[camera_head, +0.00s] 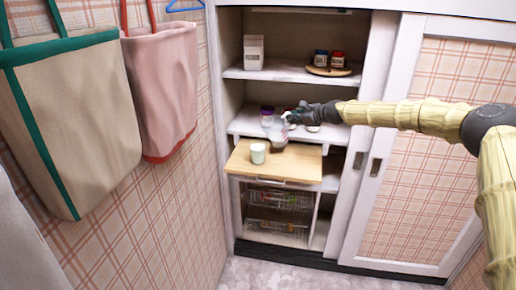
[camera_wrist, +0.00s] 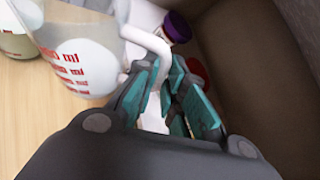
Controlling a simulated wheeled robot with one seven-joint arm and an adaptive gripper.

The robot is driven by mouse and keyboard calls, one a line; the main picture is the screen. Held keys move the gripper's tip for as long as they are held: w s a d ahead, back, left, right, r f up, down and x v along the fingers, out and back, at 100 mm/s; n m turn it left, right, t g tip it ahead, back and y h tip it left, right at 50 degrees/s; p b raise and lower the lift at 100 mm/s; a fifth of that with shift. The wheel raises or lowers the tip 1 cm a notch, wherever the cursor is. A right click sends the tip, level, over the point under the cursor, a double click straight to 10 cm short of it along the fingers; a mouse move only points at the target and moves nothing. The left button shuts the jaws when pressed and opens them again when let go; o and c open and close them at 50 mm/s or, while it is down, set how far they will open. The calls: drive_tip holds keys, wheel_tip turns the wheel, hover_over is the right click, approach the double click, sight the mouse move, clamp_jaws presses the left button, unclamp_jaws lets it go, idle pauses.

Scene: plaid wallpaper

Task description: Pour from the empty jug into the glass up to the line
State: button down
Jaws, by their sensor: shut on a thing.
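The jug (camera_wrist: 85,60) is a clear measuring jug with red ml marks and a white handle. My gripper (camera_wrist: 165,95) is shut on the jug's handle. In the head view, the jug (camera_head: 278,131) is above the back of the pull-out wooden board, with my gripper (camera_head: 289,116) at its upper right. I cannot tell whether it touches the board or what is in it. The glass (camera_head: 258,153) stands upright on the board, to the left of and nearer than the jug. Part of the glass (camera_wrist: 16,36) shows at the wrist view's left edge; its line cannot be made out.
The wooden board (camera_head: 295,163) sticks out from the cupboard, with wire baskets below. A purple-lidded jar (camera_wrist: 177,27) stands close behind the jug. Higher shelves hold a white packet (camera_head: 253,52) and small jars. Hanging bags (camera_head: 162,85) are at left, a sliding door (camera_head: 425,150) at right.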

drive_tip(key=shift+w+d+f+m+g+y+b, duration=0.2)
drive_tip(key=shift+w+d+f+m+y, duration=0.15)
drive_tip(key=shift+d+f+m, duration=0.35)
drive_tip(key=shift+w+d+f+m+g+y+b, duration=0.2)
drive_tip(key=shift+w+d+f+m+y, duration=0.15)
drive_tip(key=shift+f, duration=0.5)
drive_tip(key=shift+w+d+f+m+g+y+b, duration=0.2)
drive_tip(key=shift+w+d+f+m+y, duration=0.3)
drive_tip(key=shift+f, duration=0.3)
drive_tip(key=shift+s, duration=0.1)
drive_tip(key=p, duration=0.5)
drive_tip(key=shift+a+f, duration=0.1)
drive_tip(key=shift+f, duration=0.1)
drive_tip(key=shift+s+f+p, duration=0.1)
drive_tip(key=shift+f+p, duration=0.25)
drive_tip(key=shift+p, duration=0.7)
drive_tip(key=shift+f+p, duration=0.2)
drive_tip(key=shift+p, duration=0.1)
drive_tip(key=shift+r, duration=0.1)
